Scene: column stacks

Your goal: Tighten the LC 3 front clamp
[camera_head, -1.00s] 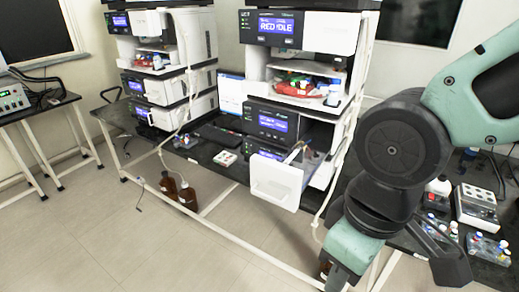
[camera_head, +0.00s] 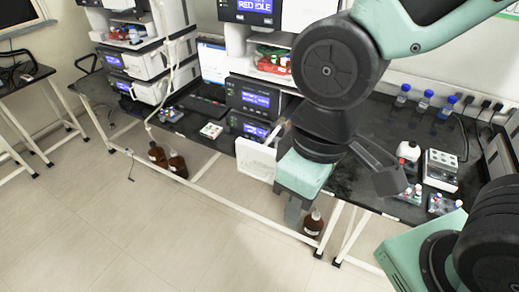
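The nearer instrument stack (camera_head: 262,95) has dark fronts with blue displays; the top one reads "RED IDLE". I cannot read an LC 3 label. A white front panel (camera_head: 256,158) stands out from the lowest unit. A small pale part (camera_head: 284,128) shows just above it and may be the clamp or column; it is too small to tell. My gripper (camera_head: 292,212) hangs below the mint wrist, just right of the white panel and in front of the bench edge. My arm hides the stack's right side. The fingers are small and dark, so I cannot tell whether they are open.
A second stack (camera_head: 140,60) stands to the left. The black bench (camera_head: 375,190) carries a white-topped box (camera_head: 440,168), vial racks and blue-capped bottles (camera_head: 424,102) at right. Brown bottles (camera_head: 313,222) stand on the floor below. The floor (camera_head: 150,240) in front is clear.

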